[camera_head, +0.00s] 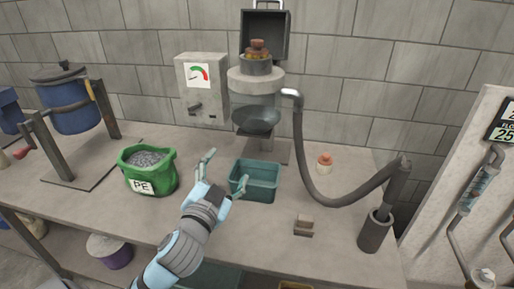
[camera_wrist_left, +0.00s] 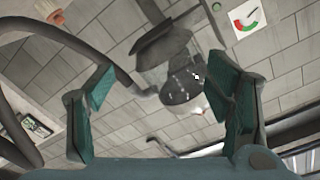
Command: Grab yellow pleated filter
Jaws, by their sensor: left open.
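An orange-brown ridged piece (camera_head: 259,50) sits in the top of the hopper loader (camera_head: 256,82), under its raised dark lid. It may be the pleated filter, but its colour is not clearly yellow. My left gripper (camera_head: 225,172) is open and empty above the table, by the left side of the teal bin, below and left of the loader. In the left wrist view, my open fingers (camera_wrist_left: 160,84) frame the loader (camera_wrist_left: 178,82), seen tilted and apart from them; the ridged piece cannot be made out there. My right gripper is not in view.
A teal bin (camera_head: 262,182) and a green PE bag of pellets (camera_head: 150,172) flank my gripper. A grey hose (camera_head: 306,160) loops right of the loader to a dark cup (camera_head: 374,233). A gauge box (camera_head: 202,88) hangs left. A small block (camera_head: 304,225) lies in front.

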